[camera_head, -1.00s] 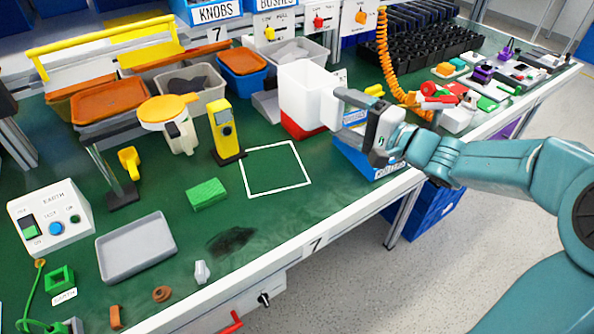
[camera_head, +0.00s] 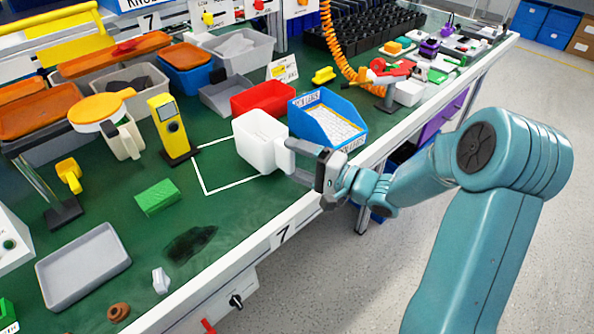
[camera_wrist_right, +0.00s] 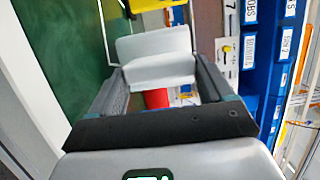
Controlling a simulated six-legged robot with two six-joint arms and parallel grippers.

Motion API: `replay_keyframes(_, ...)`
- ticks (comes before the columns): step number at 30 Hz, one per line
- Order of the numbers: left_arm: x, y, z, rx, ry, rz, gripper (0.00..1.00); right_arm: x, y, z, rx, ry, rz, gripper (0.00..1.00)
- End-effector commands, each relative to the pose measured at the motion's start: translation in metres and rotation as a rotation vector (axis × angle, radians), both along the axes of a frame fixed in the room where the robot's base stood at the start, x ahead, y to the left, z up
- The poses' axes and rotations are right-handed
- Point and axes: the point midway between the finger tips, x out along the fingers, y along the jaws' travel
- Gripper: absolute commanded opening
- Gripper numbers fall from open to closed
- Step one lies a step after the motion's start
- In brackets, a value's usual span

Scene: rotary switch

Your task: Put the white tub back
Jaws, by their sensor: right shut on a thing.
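The white tub (camera_head: 256,150) is upright at the right part of the white square outline (camera_head: 202,178) on the green bench top. The tub covers part of the outline; I cannot tell whether it touches the bench or hangs just above it. My right gripper (camera_head: 300,160) is shut on the tub's handle, on the tub's right side. In the right wrist view the tub (camera_wrist_right: 155,55) shows between the fingers. My left gripper is not in view.
A red bin (camera_head: 262,97) and a blue labelled bin (camera_head: 328,118) stand behind and to the right of the tub. A yellow device (camera_head: 170,128) stands at the outline's far left corner. A green block (camera_head: 157,197) lies left of the outline. The outline's left part is clear.

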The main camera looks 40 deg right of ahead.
Motion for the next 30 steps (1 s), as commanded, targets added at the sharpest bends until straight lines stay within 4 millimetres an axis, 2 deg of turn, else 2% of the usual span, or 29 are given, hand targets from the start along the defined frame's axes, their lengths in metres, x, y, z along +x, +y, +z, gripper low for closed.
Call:
replay_keyframes(1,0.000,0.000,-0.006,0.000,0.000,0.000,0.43,0.001,0.000,-0.013,0.005,0.002,0.001,0.50)
replay_keyframes(4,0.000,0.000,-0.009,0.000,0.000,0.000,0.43,0.001,0.000,-0.026,0.003,0.001,0.001,0.50)
replay_keyframes(15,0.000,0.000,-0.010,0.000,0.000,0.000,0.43,0.001,0.000,-0.029,0.000,-0.001,0.000,0.50)
replay_keyframes(16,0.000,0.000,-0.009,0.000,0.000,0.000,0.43,0.001,0.000,-0.029,0.000,0.001,0.000,0.87)
replay_keyframes(17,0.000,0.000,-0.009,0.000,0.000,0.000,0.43,0.001,0.000,-0.028,0.000,0.001,0.000,0.91)
replay_keyframes(30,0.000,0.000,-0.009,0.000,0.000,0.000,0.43,0.001,0.000,-0.028,0.001,0.001,0.000,0.91)
